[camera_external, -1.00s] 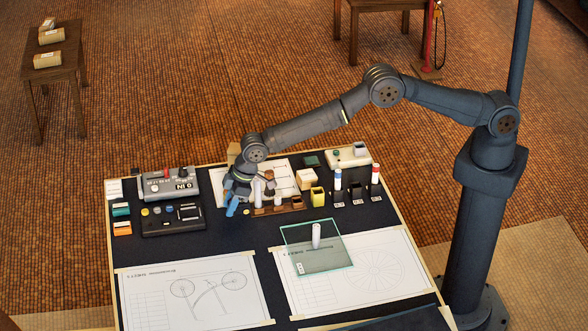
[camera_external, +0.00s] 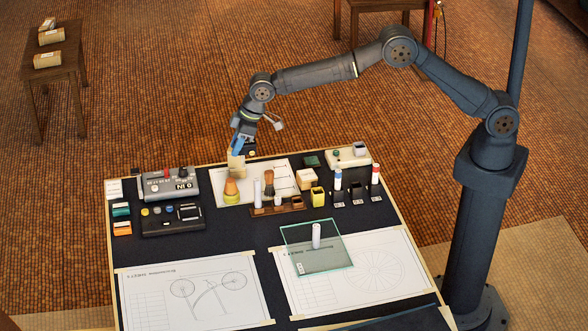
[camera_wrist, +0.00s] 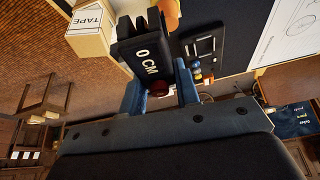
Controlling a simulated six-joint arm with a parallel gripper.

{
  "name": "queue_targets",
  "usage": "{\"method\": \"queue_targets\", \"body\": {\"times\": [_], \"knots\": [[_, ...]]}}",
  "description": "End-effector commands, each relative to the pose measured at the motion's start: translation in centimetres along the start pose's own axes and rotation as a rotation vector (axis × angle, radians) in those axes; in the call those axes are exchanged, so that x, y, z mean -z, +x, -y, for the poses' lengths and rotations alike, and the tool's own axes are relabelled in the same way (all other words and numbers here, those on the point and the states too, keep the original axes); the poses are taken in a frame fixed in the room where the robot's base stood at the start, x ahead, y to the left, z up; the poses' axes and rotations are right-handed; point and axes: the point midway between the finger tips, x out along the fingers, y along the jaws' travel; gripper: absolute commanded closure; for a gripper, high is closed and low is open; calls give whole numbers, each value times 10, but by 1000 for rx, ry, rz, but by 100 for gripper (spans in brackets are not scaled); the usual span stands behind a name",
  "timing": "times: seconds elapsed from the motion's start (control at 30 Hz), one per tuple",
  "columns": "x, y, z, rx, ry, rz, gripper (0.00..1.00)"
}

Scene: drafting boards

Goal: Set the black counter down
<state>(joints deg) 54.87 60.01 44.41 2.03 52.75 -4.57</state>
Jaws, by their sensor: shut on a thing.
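The black counter (camera_wrist: 140,48), a dark block marked "0 CM" with a dark red knob, is held by my gripper (camera_wrist: 160,88) in the wrist view. The fingers are shut on it at the knob. In the external view my gripper (camera_external: 241,143) is raised over the back edge of the board, near the tan tape box (camera_external: 237,166). Only a small dark part of the counter (camera_external: 250,147) shows there beside the blue fingers. Whether it touches the tape box I cannot tell.
A grey counter (camera_external: 170,184) and a black button panel (camera_external: 172,219) stand at the left. A glass plate (camera_external: 325,260) lies farther forward. Dark board (camera_external: 232,241) is bare between them.

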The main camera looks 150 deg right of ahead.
Motion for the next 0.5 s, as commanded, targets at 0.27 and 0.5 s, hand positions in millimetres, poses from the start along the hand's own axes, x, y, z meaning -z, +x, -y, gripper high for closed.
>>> {"method": "queue_targets", "body": {"times": [0.27,0.5], "knots": [[-85,-11,-129,-60,146,-9,98],[-153,-24,-190,-101,234,-16,98]]}}
